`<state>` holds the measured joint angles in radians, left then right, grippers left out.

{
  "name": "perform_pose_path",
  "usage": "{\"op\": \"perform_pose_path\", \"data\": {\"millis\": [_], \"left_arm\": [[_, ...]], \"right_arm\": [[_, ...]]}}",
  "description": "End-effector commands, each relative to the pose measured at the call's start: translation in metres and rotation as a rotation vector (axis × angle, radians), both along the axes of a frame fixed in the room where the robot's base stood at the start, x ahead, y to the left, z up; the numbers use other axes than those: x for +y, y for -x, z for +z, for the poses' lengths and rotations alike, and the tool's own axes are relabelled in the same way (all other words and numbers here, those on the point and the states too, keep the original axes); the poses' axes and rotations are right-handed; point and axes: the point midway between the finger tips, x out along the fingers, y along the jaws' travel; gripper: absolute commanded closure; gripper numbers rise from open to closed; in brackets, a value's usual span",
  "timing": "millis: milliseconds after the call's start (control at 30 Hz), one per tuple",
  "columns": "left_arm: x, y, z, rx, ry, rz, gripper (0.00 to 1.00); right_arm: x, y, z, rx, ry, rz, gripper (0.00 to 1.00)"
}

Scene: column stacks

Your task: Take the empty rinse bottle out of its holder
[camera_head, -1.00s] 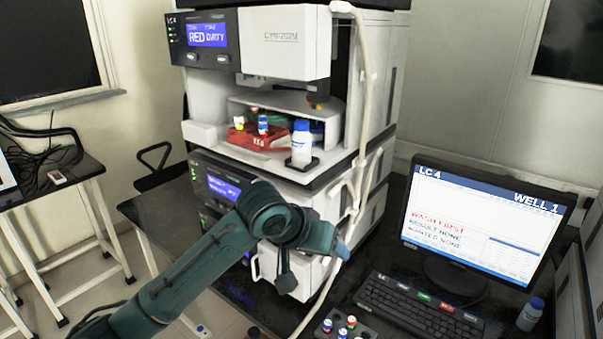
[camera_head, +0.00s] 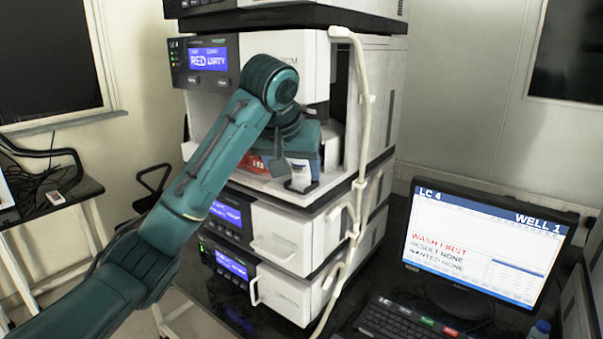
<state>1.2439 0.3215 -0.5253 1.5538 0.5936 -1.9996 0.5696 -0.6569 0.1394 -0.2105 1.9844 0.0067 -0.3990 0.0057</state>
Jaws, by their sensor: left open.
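The white rinse bottle (camera_head: 299,175) stands upright at the front right of the open bay of the LC 4 instrument, in its dark holder (camera_head: 301,189). My left gripper (camera_head: 299,165) is at the bottle, with its fingers about it and open. The gripper hides the bottle's blue cap and upper part. I cannot tell whether the fingers touch the bottle. My right gripper is not in view.
A red tray (camera_head: 257,163) sits left of the bottle, partly hidden by my arm. A pale hose (camera_head: 362,120) hangs down the instrument's right side.

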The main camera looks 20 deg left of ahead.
Motion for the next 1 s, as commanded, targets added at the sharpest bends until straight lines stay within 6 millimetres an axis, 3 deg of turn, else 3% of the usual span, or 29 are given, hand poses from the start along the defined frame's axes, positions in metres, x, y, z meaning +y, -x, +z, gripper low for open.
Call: {"op": "perform_pose_path", "data": {"millis": [267, 433, 567, 900, 1000], "left_arm": [[0.001, -0.019, 0.003, -0.001, -0.002, 0.001, 0.37], [0.003, -0.044, 0.005, 0.000, -0.003, 0.002, 0.37], [0.004, -0.054, -0.015, 0.000, -0.002, 0.001, 0.37], [0.004, -0.059, -0.024, -0.003, -0.002, 0.000, 0.37], [0.004, -0.059, -0.024, -0.003, -0.002, 0.001, 0.44]], "right_arm": [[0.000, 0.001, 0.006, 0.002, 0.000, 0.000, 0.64], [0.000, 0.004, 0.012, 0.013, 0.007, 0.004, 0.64], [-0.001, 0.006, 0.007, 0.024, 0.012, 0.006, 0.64], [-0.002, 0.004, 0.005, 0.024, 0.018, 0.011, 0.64], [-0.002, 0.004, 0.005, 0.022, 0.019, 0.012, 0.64]]}}
